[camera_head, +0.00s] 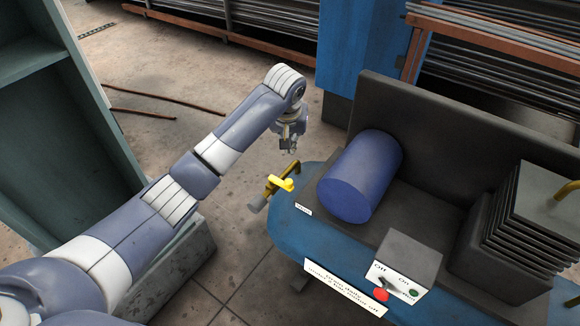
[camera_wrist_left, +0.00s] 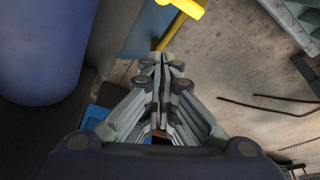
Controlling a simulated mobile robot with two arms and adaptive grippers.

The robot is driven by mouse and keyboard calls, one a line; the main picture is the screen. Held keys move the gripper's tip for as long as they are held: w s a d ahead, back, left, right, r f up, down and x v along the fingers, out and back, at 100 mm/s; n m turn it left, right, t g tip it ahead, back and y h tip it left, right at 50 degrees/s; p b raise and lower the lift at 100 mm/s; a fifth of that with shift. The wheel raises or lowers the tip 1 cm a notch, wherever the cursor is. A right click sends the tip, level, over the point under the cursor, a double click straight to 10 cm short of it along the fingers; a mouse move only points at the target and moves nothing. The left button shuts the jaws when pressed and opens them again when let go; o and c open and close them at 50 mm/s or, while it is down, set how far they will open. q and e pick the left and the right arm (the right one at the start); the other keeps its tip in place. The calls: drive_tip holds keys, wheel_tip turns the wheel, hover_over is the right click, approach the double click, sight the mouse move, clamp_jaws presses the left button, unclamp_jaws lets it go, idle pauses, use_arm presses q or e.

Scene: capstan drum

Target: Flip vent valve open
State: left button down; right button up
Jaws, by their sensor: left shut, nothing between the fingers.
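The vent valve (camera_head: 283,183) has a bright yellow handle on a brass-coloured pipe at the left end of the blue machine. A small white label sits on the machine just right of it. The yellow handle (camera_wrist_left: 190,7) also shows at the top edge of the left wrist view, partly cut off. My left gripper (camera_head: 291,148) is shut and empty, above and beyond the valve, apart from it in the head view. Its closed fingers (camera_wrist_left: 161,65) point toward the yellow pipe in the left wrist view. My right gripper is not in view.
A blue drum (camera_head: 345,195) lies on the machine right of the valve. A control box (camera_head: 409,259) with an Off/On switch and red and green buttons stands at the front. A stack of dark plates (camera_head: 525,215) is at right. A teal cabinet (camera_head: 65,130) stands left.

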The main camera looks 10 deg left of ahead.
sight(281, 182)
use_arm(q)
drive_tip(key=shift+f, duration=0.15)
drive_tip(key=x, duration=1)
drive_tip(key=shift+s+d+p, duration=0.2)
drive_tip(key=shift+s+p, duration=0.25)
drive_tip(key=shift+s, duration=1.55)
drive_tip(key=shift+a, duration=0.1)
